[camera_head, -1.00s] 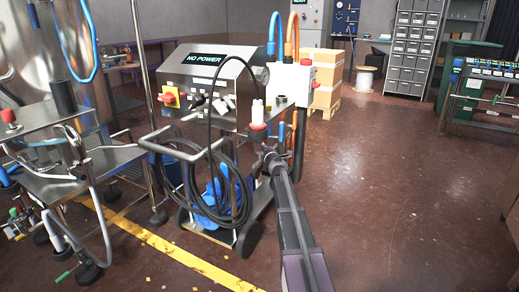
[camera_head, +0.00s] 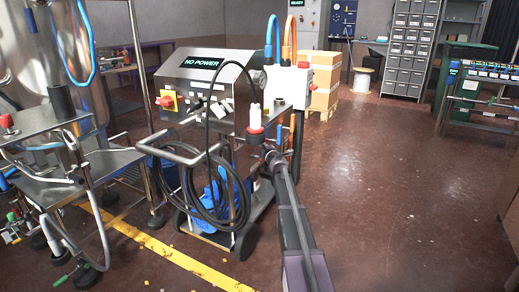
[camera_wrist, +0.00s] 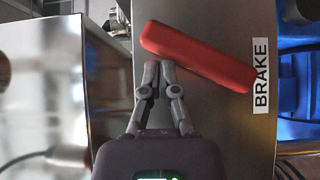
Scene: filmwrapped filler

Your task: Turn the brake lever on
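The red brake lever (camera_wrist: 197,57) is a bar on a steel panel in the wrist view, tilted down to the right. A white BRAKE label (camera_wrist: 261,75) is beside its right end. My gripper (camera_wrist: 159,68) has its two fingertips close together, just below the lever's left part. Nothing shows between them, and I cannot tell whether they touch the lever. In the head view my gripper (camera_head: 267,150) is at the right side of the steel cart (camera_head: 212,92), whose display reads NO POWER. I cannot make out the brake lever there.
A black cable coil (camera_head: 205,200) hangs on the cart's front rail. A steel stand (camera_head: 75,130) and tank are at the left. Blue and orange hoses (camera_head: 290,38) rise behind the cart. Cartons (camera_head: 323,80) stand behind it. The floor at the right (camera_head: 400,190) is clear.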

